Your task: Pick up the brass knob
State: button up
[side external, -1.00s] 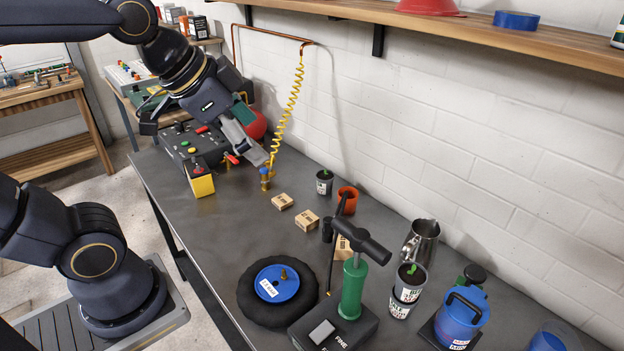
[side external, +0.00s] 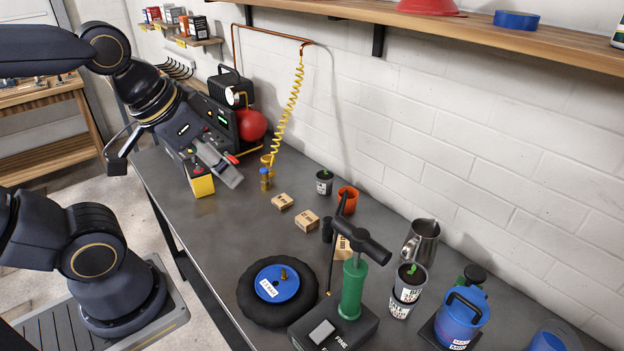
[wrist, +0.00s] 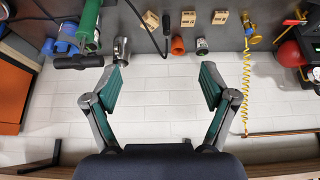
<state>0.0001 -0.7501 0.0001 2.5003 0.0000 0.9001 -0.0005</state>
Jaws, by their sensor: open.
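A small brass-coloured knob (side external: 284,274) stands on the blue disc (side external: 276,283) of a black rubber wheel (side external: 255,310) in the side external view. It is near the front of the bench, left of the green hand pump. I do not make it out in the wrist view. My gripper (side external: 230,174) is at the far left of the bench, beside the yellow and black box, well away from the knob. In the wrist view my gripper (wrist: 161,78) has its teal-padded fingers wide apart, with nothing between them.
The green pump (side external: 353,288) stands close right of the wheel. Small cardboard boxes (side external: 307,221), an orange pot (side external: 348,200) and a steel pitcher (side external: 421,241) stand farther back. A yellow coiled hose (side external: 291,100) hangs by the wall.

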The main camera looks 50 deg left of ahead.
jog(key=w+a+r+t, duration=0.2)
jog(key=w+r+t, duration=0.1)
jog(key=w+r, duration=0.65)
jog(key=w+a+f+n+y, duration=0.25)
jog(key=w+a, duration=0.75)
jog(key=w, duration=0.5)
jog(key=n+g, duration=0.4)
send_over(268, 158)
jog(key=s+d, duration=0.5)
jog(key=s, duration=0.1)
notch_tip(268, 158, down, 24)
jog(key=shift+y, duration=0.45)
jog(key=x, duration=1)
jog(key=shift+w+a, duration=0.35)
jog(key=shift+a, duration=0.05)
jog(key=x, duration=0.5)
jog(key=shift+s+a+f, duration=0.1)
jog(key=shift+a+f, duration=0.05)
jog(key=shift+f, duration=0.2)
